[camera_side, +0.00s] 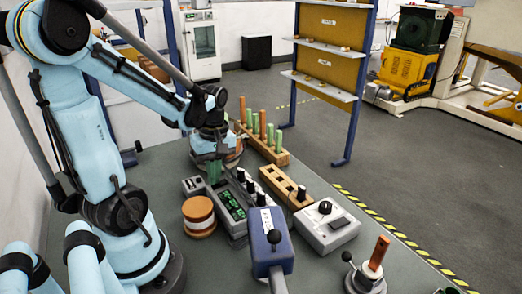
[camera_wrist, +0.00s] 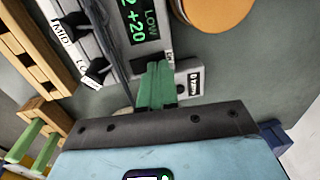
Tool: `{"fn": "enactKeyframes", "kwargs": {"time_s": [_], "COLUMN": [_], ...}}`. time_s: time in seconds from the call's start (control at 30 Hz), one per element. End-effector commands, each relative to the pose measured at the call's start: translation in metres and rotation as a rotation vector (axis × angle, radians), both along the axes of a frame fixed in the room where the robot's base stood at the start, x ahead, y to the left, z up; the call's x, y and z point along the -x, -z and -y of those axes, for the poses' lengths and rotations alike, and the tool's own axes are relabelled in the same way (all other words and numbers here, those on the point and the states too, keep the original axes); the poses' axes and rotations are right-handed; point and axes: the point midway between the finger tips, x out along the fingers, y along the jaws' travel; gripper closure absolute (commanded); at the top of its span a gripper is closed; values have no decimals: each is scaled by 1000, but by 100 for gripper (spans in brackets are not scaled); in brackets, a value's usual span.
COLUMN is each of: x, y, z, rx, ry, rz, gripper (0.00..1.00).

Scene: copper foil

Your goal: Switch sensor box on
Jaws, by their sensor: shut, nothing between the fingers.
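A grey box with a green-lit display (camera_side: 232,206) stands left of centre in the side view. In the wrist view its display (camera_wrist: 138,22) reads "LOW" and "+20". A row of black knobs or levers (camera_wrist: 96,72) lies beside it, with labels including "MID". A small grey box (camera_side: 193,187) stands at its far left end; a small labelled box (camera_wrist: 190,82) shows by my fingers in the wrist view. No legible label tells which is the sensor box. My gripper (camera_wrist: 155,72), with green fingers, is shut and empty above the display's end. It also shows in the side view (camera_side: 214,178); contact is unclear.
A copper-coloured roll (camera_side: 199,215) stands left of the display box. A blue lever box (camera_side: 270,240) stands in front. A grey knob box (camera_side: 325,228) and slotted wooden block (camera_side: 272,184) are to the right. A wooden rack (camera_side: 264,147) with upright rods is behind.

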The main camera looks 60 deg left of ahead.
Motion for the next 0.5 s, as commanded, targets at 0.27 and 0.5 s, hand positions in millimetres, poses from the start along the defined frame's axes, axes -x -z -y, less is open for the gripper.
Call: {"fn": "enactKeyframes", "kwargs": {"time_s": [0.27,0.5], "x": [-8,-8], "y": [-3,-3], "z": [0,0], "rx": [0,0], "ry": [-1,-1], "rz": [0,0], "gripper": [100,100]}}
